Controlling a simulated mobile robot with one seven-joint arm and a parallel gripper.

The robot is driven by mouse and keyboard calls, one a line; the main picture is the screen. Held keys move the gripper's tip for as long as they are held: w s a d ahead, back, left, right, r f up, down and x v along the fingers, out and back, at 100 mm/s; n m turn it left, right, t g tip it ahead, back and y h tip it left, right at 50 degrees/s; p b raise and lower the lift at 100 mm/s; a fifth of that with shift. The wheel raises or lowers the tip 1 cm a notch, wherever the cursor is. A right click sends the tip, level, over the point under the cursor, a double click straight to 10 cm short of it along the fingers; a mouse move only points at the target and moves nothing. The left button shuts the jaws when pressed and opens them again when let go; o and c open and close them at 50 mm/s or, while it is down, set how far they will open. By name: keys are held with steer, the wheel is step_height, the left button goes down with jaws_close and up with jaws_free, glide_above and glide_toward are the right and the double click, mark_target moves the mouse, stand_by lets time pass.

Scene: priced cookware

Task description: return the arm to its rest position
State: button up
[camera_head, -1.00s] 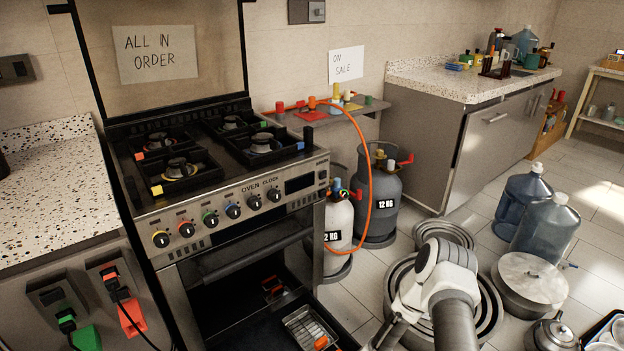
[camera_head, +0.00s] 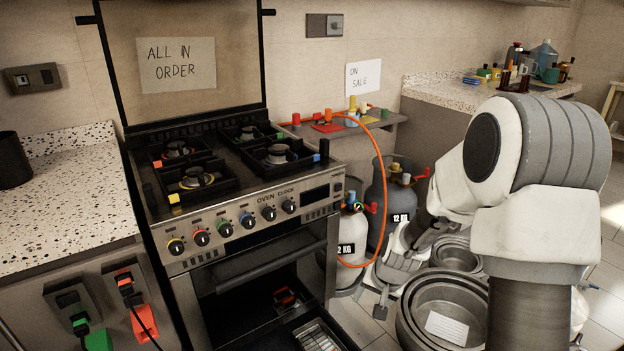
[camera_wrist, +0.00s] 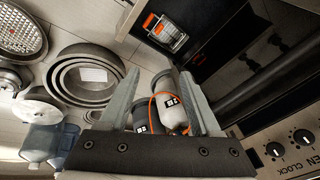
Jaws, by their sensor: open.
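My arm (camera_head: 540,150) is raised and bent, large at the right of the head view. My gripper (camera_head: 381,300) hangs low in front of the gas cylinders, partly hidden by my arm. In the wrist view my gripper (camera_wrist: 158,78) shows two grey fingers spread wide apart with nothing held between them. Beyond the fingers are the white gas cylinder (camera_wrist: 171,112) and the orange hose. I cannot tell how far the fingertips are from the cylinders.
The stove (camera_head: 250,240) stands at the left with its oven open. A white cylinder (camera_head: 350,245) and grey cylinder (camera_head: 378,195) stand beside it, joined to an orange hose (camera_head: 386,190). Nested pots (camera_head: 418,330) crowd the floor under my arm. Water bottles (camera_wrist: 38,143) stand near the pots.

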steer(key=s+r+n+t, duration=0.1)
steer(key=s+r+n, duration=0.1)
steer(key=s+r, duration=0.5)
steer(key=s+r+n, duration=0.1)
steer(key=s+r, duration=0.2)
steer(key=r, duration=0.8)
steer(key=s+r+n+t+h, duration=0.1)
steer(key=s+r, duration=0.3)
steer(key=s, duration=0.3)
steer(key=s+r+n, duration=0.1)
steer(key=s+r, duration=0.3)
steer(key=s, duration=0.4)
step_height(320, 180, up, 18)
steer(key=p, duration=1.8)
steer(key=shift+w+d+f, duration=0.15)
steer(key=shift+w+d, duration=0.05)
steer(key=shift+w, duration=0.05)
